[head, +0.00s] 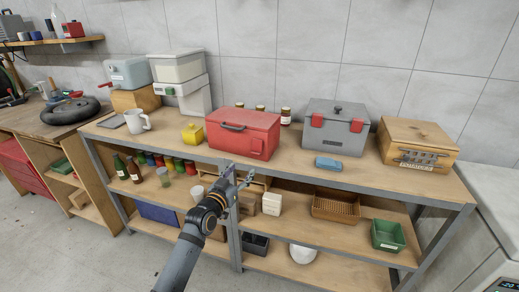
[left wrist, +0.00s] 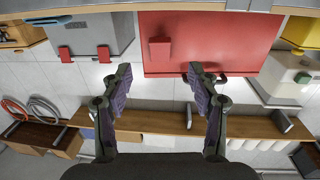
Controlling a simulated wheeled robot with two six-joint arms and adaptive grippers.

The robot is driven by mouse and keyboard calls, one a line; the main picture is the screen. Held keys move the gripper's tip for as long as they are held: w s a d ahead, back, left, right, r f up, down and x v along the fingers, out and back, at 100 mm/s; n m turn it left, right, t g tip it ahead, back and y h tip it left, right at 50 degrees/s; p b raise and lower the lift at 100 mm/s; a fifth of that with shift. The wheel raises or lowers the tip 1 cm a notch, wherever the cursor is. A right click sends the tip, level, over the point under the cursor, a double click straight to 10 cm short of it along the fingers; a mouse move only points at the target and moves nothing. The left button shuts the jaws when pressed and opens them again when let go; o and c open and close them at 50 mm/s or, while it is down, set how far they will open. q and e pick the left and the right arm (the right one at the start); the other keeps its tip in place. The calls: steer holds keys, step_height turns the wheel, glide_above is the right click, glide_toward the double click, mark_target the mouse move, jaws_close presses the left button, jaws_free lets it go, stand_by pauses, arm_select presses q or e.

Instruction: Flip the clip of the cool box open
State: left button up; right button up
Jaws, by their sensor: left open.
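The red cool box (head: 240,134) stands on the top shelf with its lid down and a dark handle (head: 232,127) on top. A small red clip (head: 257,145) sits on its front, near the lid's edge, and appears to lie against the front. In the left wrist view, upside down, the red box (left wrist: 210,30) fills the upper middle, with the clip (left wrist: 160,50) between my fingers' lines. My left gripper (head: 238,176) is open and empty, in front of and below the box, apart from the clip. It also shows in the left wrist view (left wrist: 158,75). My right gripper is out of view.
A grey box (head: 335,132) with two red clips stands to the right, with a blue item (head: 328,164) before it. A yellow container (head: 193,134) and white mug (head: 137,121) stand to the left. A wooden crate (head: 415,143) is far right.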

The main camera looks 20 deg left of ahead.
mark_target(256, 147)
arm_select(q)
steer(key=w, duration=0.3)
steer(key=w+d, duration=0.1)
steer(key=w, duration=0.3)
steer(key=w+b, duration=0.1)
steer(key=w, duration=0.2)
steer(key=shift+w+d+f, duration=0.1)
steer(key=shift+w+d, duration=0.1)
steer(key=shift+w, duration=0.05)
steer(key=shift+c, duration=0.5)
